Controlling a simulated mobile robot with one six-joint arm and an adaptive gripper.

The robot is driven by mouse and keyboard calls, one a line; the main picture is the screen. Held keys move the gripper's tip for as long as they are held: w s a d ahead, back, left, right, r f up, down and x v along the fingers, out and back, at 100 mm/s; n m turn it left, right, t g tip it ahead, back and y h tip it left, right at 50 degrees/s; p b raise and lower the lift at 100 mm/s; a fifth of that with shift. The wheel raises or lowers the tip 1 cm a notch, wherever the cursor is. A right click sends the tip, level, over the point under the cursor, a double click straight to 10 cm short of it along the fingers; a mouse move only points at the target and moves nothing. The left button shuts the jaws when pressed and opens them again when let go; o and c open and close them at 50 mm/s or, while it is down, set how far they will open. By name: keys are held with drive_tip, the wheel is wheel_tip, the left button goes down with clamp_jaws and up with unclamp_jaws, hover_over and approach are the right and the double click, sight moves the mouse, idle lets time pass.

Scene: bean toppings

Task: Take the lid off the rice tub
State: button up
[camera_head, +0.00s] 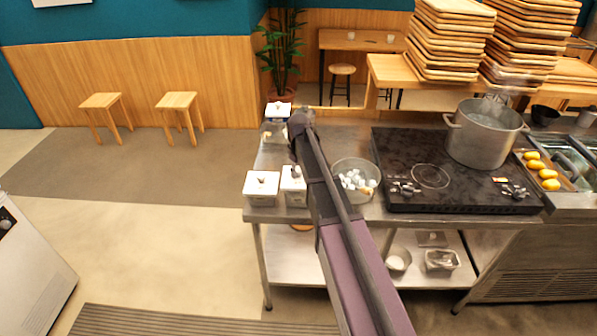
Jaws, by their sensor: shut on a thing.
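My arm reaches up from the bottom of the view over the steel counter. The dark end of my gripper (299,126) is over the counter's left part, beside a white-and-blue tub (277,112). My gripper is shut on what appears to be a lid; its fingertips and the grip are too small and too covered to make out. My arm partly covers the right tub (293,187). I cannot tell which is the rice tub.
A round bowl of white pieces (355,181) is just right of my arm. A black cooktop (400,150) carries a large steaming pot (484,135). Yellow items (541,172) lie on a tray at the right. Stacked wooden trays (445,40) stand behind.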

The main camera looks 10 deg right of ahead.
drive_tip(key=s+r+p, duration=0.1)
drive_tip(key=s, duration=1.5)
drive_tip(key=shift+r, duration=0.35)
drive_tip(key=shift+a, duration=0.1)
drive_tip(key=shift+a, duration=0.15)
